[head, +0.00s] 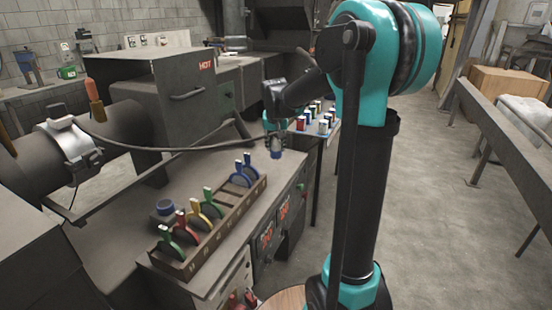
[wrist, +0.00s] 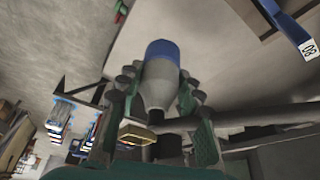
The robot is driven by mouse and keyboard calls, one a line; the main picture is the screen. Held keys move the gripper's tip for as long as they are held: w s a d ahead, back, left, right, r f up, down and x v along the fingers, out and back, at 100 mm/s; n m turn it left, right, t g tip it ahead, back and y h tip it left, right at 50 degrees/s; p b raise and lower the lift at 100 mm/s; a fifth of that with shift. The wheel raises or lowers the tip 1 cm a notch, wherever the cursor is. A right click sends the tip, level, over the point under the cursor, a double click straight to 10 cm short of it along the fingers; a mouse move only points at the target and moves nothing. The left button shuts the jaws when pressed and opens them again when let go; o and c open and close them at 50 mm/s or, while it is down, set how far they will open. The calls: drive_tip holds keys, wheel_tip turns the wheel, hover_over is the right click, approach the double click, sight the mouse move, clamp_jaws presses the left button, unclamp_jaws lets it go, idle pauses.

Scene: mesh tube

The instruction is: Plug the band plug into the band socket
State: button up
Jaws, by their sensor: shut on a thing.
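My gripper (head: 276,138) is shut on the band plug (wrist: 160,75), a pale grey body with a blue end. In the head view the blue end (head: 277,154) points down, above the bench, with clear air under it. A dark cable runs from the plug to a metal band (head: 70,148) around the big dark tube (head: 118,132) at left. A short round piece with a blue rim (head: 165,207) stands on the bench, left of and nearer than my gripper. It looks like the band socket and is apart from the plug. The socket is not clearly seen in the wrist view.
A brown rack (head: 222,222) with several coloured clamps stands along the bench's front edge, beside the blue-rimmed piece. A box marked HOT (head: 185,80) is behind. A tray of small coloured items (head: 318,124) lies beyond my gripper. The cable hangs across the bench.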

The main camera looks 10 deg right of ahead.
wheel_tip(320, 180, up, 11)
idle(0.4)
drive_tip(key=shift+a, duration=0.1)
